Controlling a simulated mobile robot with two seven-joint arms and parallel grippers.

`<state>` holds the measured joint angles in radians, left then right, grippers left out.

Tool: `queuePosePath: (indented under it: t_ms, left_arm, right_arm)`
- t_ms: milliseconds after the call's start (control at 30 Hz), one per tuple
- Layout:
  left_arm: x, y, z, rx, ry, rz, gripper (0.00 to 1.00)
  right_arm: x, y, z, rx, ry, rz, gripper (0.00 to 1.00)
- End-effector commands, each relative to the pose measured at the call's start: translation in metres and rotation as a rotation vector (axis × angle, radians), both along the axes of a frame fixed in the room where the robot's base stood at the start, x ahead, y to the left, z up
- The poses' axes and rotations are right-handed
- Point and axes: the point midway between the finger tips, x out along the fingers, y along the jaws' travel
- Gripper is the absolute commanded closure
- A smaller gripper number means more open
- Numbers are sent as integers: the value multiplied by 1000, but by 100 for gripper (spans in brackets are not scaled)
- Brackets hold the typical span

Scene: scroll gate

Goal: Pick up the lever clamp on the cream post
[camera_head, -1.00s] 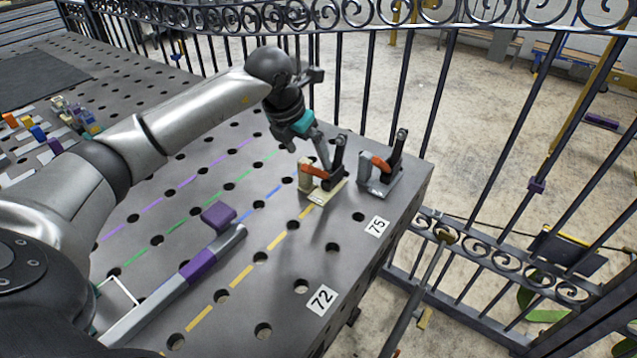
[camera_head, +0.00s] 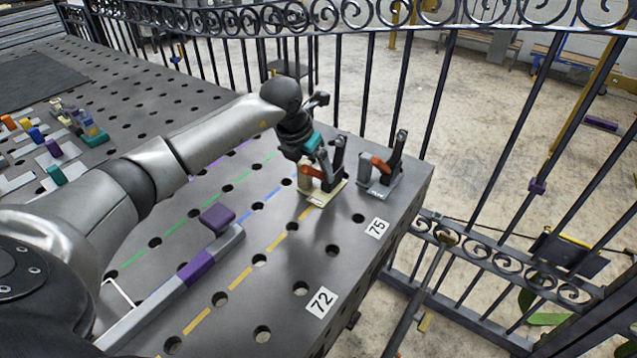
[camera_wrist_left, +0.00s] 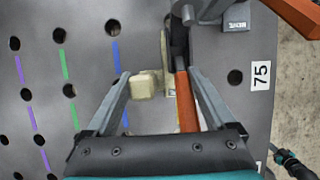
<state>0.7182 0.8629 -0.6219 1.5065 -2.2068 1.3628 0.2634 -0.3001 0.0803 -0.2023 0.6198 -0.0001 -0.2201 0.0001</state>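The lever clamp on the cream post (camera_head: 307,174) stands near the table's far right corner, with a cream base, a dark upright lever and an orange handle. My left gripper (camera_head: 322,166) is at this clamp, coming in from above and the left. In the left wrist view the open fingers of my left gripper (camera_wrist_left: 158,100) stand either side of the cream post (camera_wrist_left: 146,84) and the orange handle (camera_wrist_left: 186,100). A gap shows between the left finger and the post. The right finger is close beside the handle; contact cannot be told. My right gripper is not in view.
A similar clamp with a grey post (camera_head: 364,167) stands just right of the cream one. A long grey and purple bar (camera_head: 197,266) lies on the perforated table (camera_head: 290,325). A black iron railing (camera_head: 436,90) runs behind the table.

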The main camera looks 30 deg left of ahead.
Motion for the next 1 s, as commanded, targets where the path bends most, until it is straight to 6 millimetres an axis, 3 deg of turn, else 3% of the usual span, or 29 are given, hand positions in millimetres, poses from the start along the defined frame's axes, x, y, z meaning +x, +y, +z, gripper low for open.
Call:
queuePosePath:
  t_ms: [67, 700, 1000]
  left_arm:
    - [0, 0, 0, -1, 0, 0, 29]
    - [0, 0, 1, -1, -1, 0, 100]
    - [2, 0, 5, -3, -12, 0, 100]
  right_arm:
    - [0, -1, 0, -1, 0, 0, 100]
    - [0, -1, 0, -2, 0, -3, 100]
    - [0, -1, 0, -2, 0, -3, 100]
